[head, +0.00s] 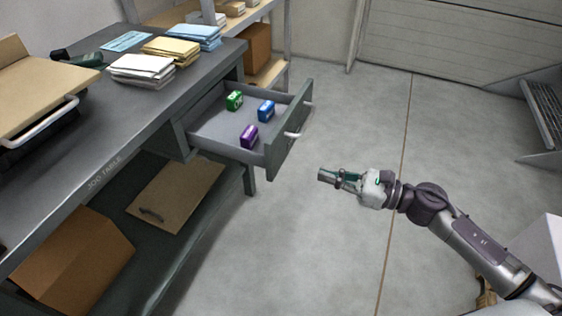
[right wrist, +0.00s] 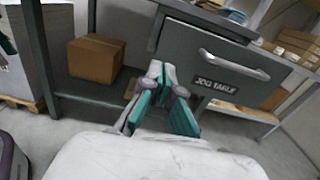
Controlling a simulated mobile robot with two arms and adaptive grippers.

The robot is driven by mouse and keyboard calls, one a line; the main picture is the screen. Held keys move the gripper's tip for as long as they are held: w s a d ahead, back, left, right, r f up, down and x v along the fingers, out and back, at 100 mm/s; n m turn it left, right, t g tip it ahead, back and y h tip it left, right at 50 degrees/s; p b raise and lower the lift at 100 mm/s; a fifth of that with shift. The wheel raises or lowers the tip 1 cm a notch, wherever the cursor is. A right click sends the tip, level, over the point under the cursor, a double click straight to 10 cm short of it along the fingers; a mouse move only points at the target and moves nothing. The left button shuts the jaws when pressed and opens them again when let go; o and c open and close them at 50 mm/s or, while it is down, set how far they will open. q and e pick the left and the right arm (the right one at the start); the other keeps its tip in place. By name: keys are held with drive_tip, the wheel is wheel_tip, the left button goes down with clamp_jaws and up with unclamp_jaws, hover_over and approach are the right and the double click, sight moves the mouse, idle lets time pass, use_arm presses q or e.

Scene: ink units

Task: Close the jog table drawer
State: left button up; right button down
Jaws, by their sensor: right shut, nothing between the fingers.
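The jog table (head: 105,180) is a long dark grey table on the left in the head view. Its drawer (head: 225,146) is pulled out to the right and holds a green, a blue and a purple box. The drawer front (head: 290,130) has a pale handle. In the right wrist view the drawer front (right wrist: 215,68) shows its handle (right wrist: 233,65) and the label JOG TABLE. My right gripper (head: 322,175) is shut and empty, apart from the drawer, to the right of its front. It also shows in the right wrist view (right wrist: 161,70). My left gripper is not in view.
Stacks of white, yellow and blue papers (head: 165,48) lie on the tabletop. A cardboard box (head: 75,262) and a brown board (head: 178,192) are on the lower shelf. A shelf rack (head: 265,50) stands behind. The floor (head: 345,130) right of the drawer is clear.

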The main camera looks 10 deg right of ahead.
sight(272, 158)
drive_tip(key=x, duration=1)
drive_tip(key=shift+w+d+p, duration=0.1)
drive_tip(key=shift+p, duration=0.2)
drive_tip(key=shift+w+a, duration=0.25)
drive_tip(key=shift+a, duration=0.3)
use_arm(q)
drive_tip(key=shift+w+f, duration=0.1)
